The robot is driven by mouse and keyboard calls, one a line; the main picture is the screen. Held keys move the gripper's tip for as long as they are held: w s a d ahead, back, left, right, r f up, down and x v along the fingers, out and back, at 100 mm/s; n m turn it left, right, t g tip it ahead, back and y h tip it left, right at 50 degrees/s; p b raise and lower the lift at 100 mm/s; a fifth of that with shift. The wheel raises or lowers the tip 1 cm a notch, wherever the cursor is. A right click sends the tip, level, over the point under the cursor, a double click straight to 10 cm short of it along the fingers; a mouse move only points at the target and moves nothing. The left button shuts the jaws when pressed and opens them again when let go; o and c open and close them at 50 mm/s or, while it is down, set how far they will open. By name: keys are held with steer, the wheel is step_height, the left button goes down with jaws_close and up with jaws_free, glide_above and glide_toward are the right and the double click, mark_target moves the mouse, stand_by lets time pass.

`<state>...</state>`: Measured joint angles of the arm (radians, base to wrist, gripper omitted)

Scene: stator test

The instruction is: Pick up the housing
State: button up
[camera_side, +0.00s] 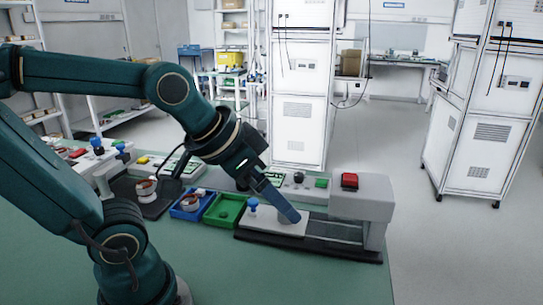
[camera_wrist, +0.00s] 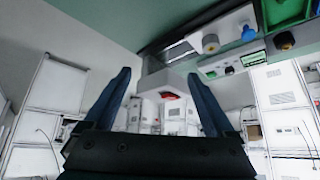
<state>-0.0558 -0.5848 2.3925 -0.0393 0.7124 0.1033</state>
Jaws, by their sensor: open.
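My gripper (camera_side: 290,213) is open and hangs over the test fixture (camera_side: 330,235), pointing down and right. In the wrist view its two fingers (camera_wrist: 159,75) are spread wide with nothing between them. No part is plainly recognisable as the housing. A round copper-coloured and white part (camera_side: 146,188) stands on a black plate (camera_side: 160,208) at the left. A similar part (camera_side: 190,201) lies in the blue tray (camera_side: 178,212). I cannot tell whether either is the housing. My gripper is well to the right of both.
The green tray (camera_side: 224,211) sits between the blue tray and the fixture and looks empty. The fixture's grey block carries a red button (camera_side: 349,180). A blue knob (camera_side: 253,204) stands at the fixture's left end. The green table (camera_side: 290,280) is clear in front.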

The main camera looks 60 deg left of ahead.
steer(key=w+a+f+n+g, duration=0.1)
steer(key=w+a+f, duration=0.2)
steer(key=a, duration=0.1)
steer(key=w+a+f+n+g, duration=0.1)
steer(key=w+a+f, duration=0.2)
steer(key=a, duration=0.1)
steer(key=w+a+f+n+y, duration=0.1)
steer(key=w+a+f, duration=0.2)
steer(key=shift+a+f+n+g, duration=0.25)
steer(key=shift+a+n+g, duration=0.05)
steer(key=shift+a+g, duration=0.1)
steer(key=shift+a+f, duration=0.25)
steer(key=shift+f, duration=0.35)
steer(key=shift+x, duration=2.1)
jaws_close()
